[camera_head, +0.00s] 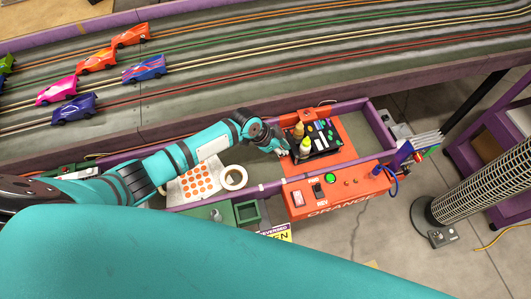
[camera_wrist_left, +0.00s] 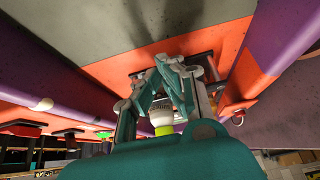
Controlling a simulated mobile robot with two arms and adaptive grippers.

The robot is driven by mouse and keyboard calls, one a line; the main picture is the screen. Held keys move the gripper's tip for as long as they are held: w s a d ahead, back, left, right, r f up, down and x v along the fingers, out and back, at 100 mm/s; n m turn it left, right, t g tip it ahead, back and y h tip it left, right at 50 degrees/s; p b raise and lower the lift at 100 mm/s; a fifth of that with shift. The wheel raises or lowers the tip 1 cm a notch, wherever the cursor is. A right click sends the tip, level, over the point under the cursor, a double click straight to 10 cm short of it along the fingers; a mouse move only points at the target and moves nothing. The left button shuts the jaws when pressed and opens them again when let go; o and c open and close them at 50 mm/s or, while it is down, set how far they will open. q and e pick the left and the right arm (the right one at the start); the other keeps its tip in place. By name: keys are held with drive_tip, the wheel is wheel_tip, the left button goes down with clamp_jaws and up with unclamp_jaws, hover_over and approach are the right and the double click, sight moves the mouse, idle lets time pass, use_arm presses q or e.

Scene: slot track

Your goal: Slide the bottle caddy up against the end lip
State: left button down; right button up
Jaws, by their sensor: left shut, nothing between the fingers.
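The bottle caddy (camera_head: 326,152) is a black tray on an orange panel inside the purple-edged trough. The trough's purple right end (camera_head: 381,124) stands apart from the caddy, with grey floor between. My left gripper (camera_head: 284,152) is shut and empty at the caddy's left side; I cannot tell whether it touches. In the left wrist view, its closed fingers (camera_wrist_left: 178,82) partly hide a white-capped, yellow-green bottle (camera_wrist_left: 163,127). My right gripper is not in view.
A tape roll (camera_head: 233,177) and a sheet with orange dots (camera_head: 198,182) lie left of the caddy. An orange control box (camera_head: 335,196) fronts the trough. Slot cars (camera_head: 97,60) stand on the track behind. Grey trough floor (camera_head: 358,132) right of the caddy is clear.

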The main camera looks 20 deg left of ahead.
sight(327, 138)
use_arm(q)
drive_tip(key=w+d, duration=0.1)
drive_tip(key=d+b, duration=0.1)
drive_tip(key=w+d, duration=0.1)
drive_tip(key=d, duration=0.1)
drive_tip(key=shift+w+f+b, duration=0.15)
drive_tip(key=shift+w+b, duration=0.2)
drive_tip(key=w+d+b, duration=0.2)
drive_tip(key=d, duration=0.1)
drive_tip(key=w+d+b, duration=0.1)
drive_tip(key=d, duration=0.1)
drive_tip(key=shift+w+f, duration=0.1)
drive_tip(key=shift+w, duration=0.1)
drive_tip(key=w+d+b, duration=0.2)
drive_tip(key=d, duration=0.1)
drive_tip(key=shift+w+d+b, duration=0.2)
drive_tip(key=shift+d+b, duration=0.1)
drive_tip(key=shift+b, duration=0.05)
drive_tip(key=shift+d+r, duration=0.1)
drive_tip(key=shift+r, duration=0.25)
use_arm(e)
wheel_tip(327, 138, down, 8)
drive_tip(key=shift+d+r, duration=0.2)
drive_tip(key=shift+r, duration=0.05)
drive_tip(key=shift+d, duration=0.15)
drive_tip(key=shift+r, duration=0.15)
